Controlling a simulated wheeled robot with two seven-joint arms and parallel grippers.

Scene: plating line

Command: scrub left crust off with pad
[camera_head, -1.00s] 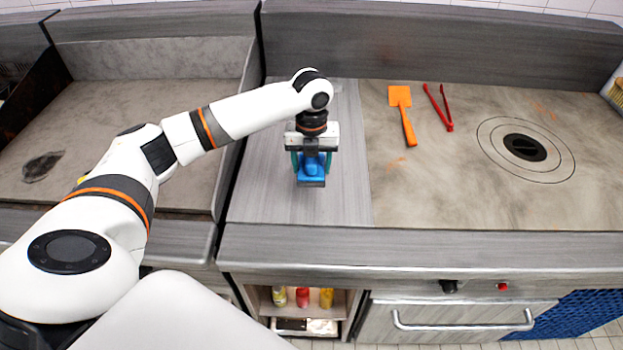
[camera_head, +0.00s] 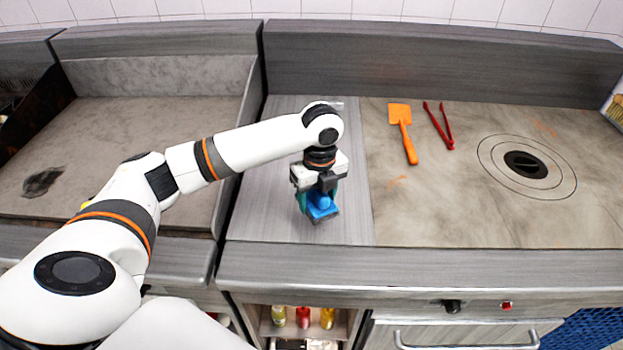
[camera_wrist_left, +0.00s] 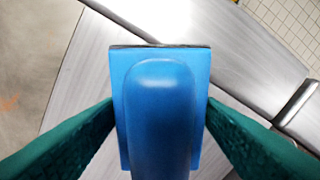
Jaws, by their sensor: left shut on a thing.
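The blue pad (camera_head: 323,212) has a raised grip, and my left gripper (camera_head: 318,196) is shut on that grip. The pad hangs tilted over the grey metal strip between the two cooking surfaces; I cannot tell whether it touches. In the left wrist view the pad (camera_wrist_left: 119,80) fills the middle, between the green fingers. A dark crust patch (camera_head: 42,182) lies on the left grey plate (camera_head: 120,125), far to the left of the pad, with my arm between them. My right gripper is out of view.
A raised metal wall (camera_head: 243,125) separates the left plate from the strip (camera_head: 275,205). Bottles (camera_head: 303,317) stand on a shelf below.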

